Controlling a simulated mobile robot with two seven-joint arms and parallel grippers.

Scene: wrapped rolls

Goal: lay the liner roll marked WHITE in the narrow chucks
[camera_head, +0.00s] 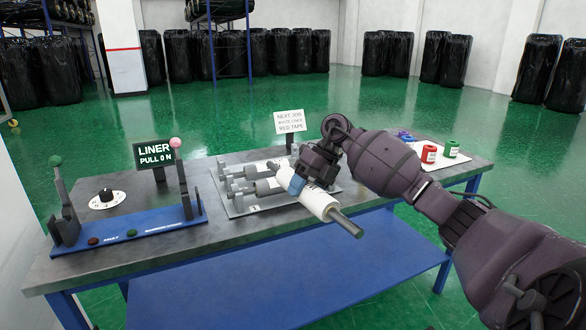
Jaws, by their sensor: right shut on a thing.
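My right gripper (297,184) is shut on a white liner roll (320,203). The roll is tilted, and its bare grey shaft end (347,225) sticks out toward the table's front edge. Dark lettering on the roll is partly hidden by the gripper and too small to read. Other rolls on shafts (240,186) lie on a grey tray (243,211) just left of the gripper. A blue stand (130,237) at the left end of the table has two uprights, with a green knob (55,161) and a pink knob (176,142). I cannot tell which parts are the narrow chucks. My left gripper is out of view.
A NEXT JOB card (289,122) names white liner and red tape. Red (429,153) and green (450,149) tape rolls sit at the right end.

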